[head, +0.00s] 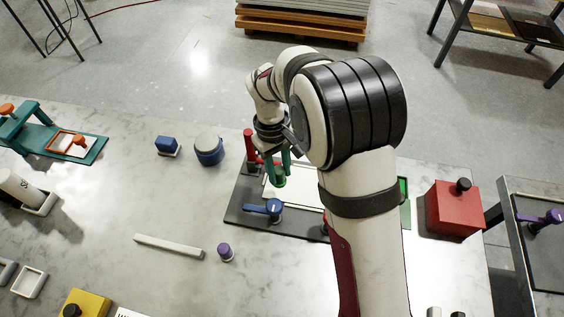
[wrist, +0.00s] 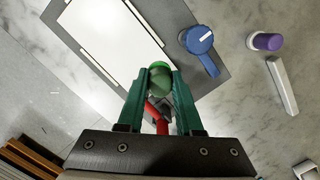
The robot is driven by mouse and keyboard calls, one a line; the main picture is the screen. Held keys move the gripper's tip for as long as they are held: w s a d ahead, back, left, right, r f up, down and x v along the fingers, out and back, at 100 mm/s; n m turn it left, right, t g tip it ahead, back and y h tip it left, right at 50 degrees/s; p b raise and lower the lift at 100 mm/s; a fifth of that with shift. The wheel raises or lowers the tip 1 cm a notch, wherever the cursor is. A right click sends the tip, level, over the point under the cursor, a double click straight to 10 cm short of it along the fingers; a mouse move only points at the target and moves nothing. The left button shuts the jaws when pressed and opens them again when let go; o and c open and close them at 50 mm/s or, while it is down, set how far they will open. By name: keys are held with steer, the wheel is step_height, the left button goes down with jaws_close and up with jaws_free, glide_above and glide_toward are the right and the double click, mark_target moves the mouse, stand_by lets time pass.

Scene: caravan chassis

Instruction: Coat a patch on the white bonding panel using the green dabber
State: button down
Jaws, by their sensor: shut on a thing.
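The white bonding panel (head: 305,190) lies on a dark base plate (head: 245,219), its right part hidden behind my arm. In the wrist view the panel (wrist: 105,40) looks plain white with thin pale strips on it, and I see no coated patch on the visible part. My gripper (head: 280,170) is shut on the green dabber (wrist: 159,78), which sits between the teal fingertips. The dabber (head: 279,181) is at the panel's left end in the head view. I cannot tell whether it touches the panel.
A blue lever (head: 268,208) stands on the plate close to the dabber, and a red post (head: 248,145) behind it. A purple-topped piece (head: 225,251) and a grey bar (head: 168,246) lie in front. A red box (head: 453,208) is right.

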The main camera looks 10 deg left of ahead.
mark_target(280, 181)
steer(key=shift+f, duration=2.7)
steer(key=d, duration=0.2)
steer(key=d+r, duration=0.1)
steer(key=d, duration=0.1)
steer(key=shift+d, duration=5.25)
steer(key=shift+a, duration=7.1)
steer(key=shift+a+r, duration=0.15)
steer(key=shift+r, duration=0.1)
steer(key=shift+f, duration=0.15)
steer(key=shift+r, duration=3.25)
steer(key=shift+f, duration=0.15)
